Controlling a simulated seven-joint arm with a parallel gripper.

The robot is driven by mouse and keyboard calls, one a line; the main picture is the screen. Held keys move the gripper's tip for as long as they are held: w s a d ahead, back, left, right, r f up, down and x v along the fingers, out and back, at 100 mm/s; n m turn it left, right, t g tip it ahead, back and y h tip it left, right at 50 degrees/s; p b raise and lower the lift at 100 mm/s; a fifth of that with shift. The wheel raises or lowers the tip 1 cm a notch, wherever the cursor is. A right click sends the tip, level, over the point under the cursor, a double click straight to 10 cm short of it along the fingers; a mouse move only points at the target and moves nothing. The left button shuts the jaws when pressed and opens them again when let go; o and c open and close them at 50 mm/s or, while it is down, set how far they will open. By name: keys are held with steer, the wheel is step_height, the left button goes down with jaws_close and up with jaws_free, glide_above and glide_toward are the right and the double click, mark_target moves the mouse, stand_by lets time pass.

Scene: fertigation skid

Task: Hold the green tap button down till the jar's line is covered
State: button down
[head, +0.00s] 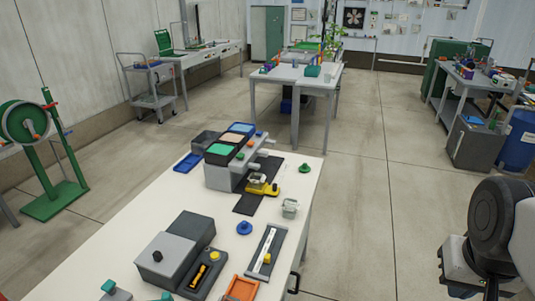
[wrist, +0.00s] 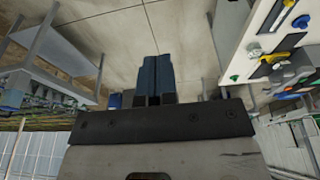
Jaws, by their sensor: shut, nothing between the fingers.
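A grey dispenser block (head: 220,178) stands on the long white table, with green, beige and blue squares on top and stub spouts on its right side. The green square (head: 222,149) is nearest of the three; it looks like the green tap button. A small clear jar (head: 290,208) stands on the table to the right of the block's dark mat. Its line and any liquid are too small to make out. My gripper's fingers (wrist: 159,78) are together and empty in the wrist view, over floor, well away from the table. The arm's end is low right in the head view.
A yellow piece (head: 262,188) sits on the dark mat (head: 247,203) before the spouts. A green knob (head: 304,168), a blue knob (head: 244,228), a slide gauge (head: 264,252) and an orange tray (head: 241,288) lie on the table (head: 130,223). Open floor separates my arm from it.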

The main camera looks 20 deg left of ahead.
steer(key=w+a+r+n+h, duration=0.15)
steer(key=w+a, duration=0.25)
steer(key=w, duration=0.5)
steer(key=w+a+r+t, duration=0.1)
steer(key=w+a+r, duration=0.25)
steer(key=w, duration=0.65)
steer(key=w+a+r+n+h, duration=0.1)
steer(key=w+a+r, duration=0.1)
steer(key=w+a, duration=0.5)
steer(key=n+t, duration=0.3)
steer(key=t, duration=0.2)
glide_above(239, 154)
step_height(239, 154, down, 14)
steer(key=shift+s+r, duration=0.2)
steer(key=shift+d+f, duration=0.1)
steer(key=shift+f, duration=0.05)
steer(key=shift+f, duration=4.2)
steer(key=shift+f, duration=0.35)
